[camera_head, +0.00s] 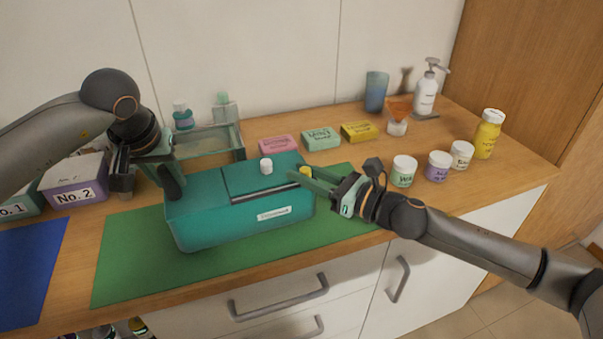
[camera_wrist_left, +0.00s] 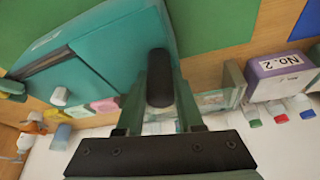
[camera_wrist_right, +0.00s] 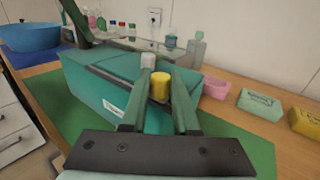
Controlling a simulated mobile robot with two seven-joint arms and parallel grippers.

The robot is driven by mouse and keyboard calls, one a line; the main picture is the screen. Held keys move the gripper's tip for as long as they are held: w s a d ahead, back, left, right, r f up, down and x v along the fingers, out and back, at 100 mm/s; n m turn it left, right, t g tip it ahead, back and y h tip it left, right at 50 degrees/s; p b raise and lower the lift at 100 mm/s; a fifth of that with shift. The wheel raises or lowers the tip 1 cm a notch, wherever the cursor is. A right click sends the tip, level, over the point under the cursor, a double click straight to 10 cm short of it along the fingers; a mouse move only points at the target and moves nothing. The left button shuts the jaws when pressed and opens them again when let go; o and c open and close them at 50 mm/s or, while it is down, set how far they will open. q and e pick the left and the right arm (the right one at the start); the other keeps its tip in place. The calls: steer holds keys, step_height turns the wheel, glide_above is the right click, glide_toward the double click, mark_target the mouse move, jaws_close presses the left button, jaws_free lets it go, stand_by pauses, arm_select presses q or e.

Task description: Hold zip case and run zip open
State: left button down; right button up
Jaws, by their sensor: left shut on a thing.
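The teal zip case (camera_head: 215,221) lies on the green mat with a raised-edged panel on its top. A black tab (camera_wrist_left: 159,78) stands at its left end, and my left gripper (camera_head: 170,178) is shut on it. A white knob (camera_head: 266,166) stands on the top panel. A yellow knob (camera_wrist_right: 160,86) is at the right end of the top. My right gripper (camera_wrist_right: 162,84) is open, with its fingers on either side of the yellow knob; I cannot tell whether they touch it. The yellow knob is partly hidden by the fingers in the head view.
The green mat (camera_head: 125,262) has bare room in front of the case. Pink, mint and yellow boxes (camera_head: 356,131) stand behind. Jars (camera_head: 404,170) stand to the right of my right gripper. A clear tray (camera_head: 205,143) and the No. 2 box (camera_head: 75,185) are near my left gripper.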

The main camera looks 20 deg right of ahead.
steer(key=o, duration=0.4)
steer(key=shift+s, duration=0.15)
steer(key=v, duration=1.1)
steer(key=shift+s+d, duration=0.2)
steer(key=shift+s, duration=0.1)
stand_by(0.5)
arm_select(q)
steer(key=shift+c, duration=2.3)
jaws_free()
